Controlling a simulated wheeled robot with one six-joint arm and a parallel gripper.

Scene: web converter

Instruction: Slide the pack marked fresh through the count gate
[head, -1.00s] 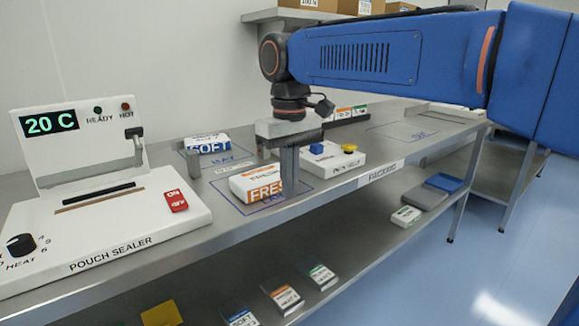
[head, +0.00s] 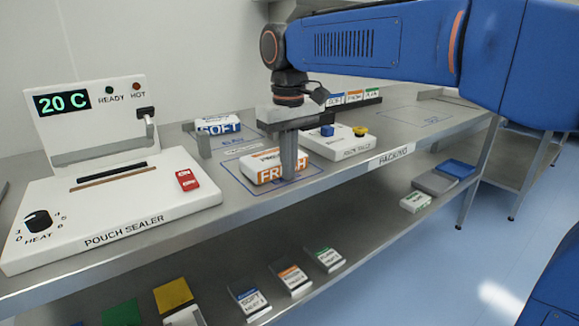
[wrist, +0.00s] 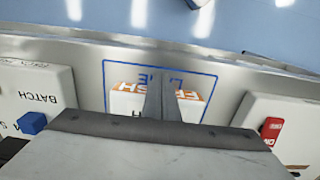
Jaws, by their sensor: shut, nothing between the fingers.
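The pack marked FRESH (head: 262,172), white with an orange label, lies in the blue-outlined lane on the bench. It also shows in the wrist view (wrist: 127,100). My gripper (head: 288,175) is shut and empty, fingers pointing down. The fingers overlap the right half of the pack in the head view and its middle in the wrist view (wrist: 165,75). I cannot tell whether they touch it. A grey post (head: 203,146), perhaps part of the count gate, stands behind and left of the pack. The gripper may hide the rest of the gate.
A SOFT pack (head: 219,124) lies behind the post. The pouch sealer (head: 120,205) stands left. A white box with blue and yellow buttons (head: 340,145) stands close on the right. Further right, the bench top is mostly clear. Several packs lie on the lower shelf.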

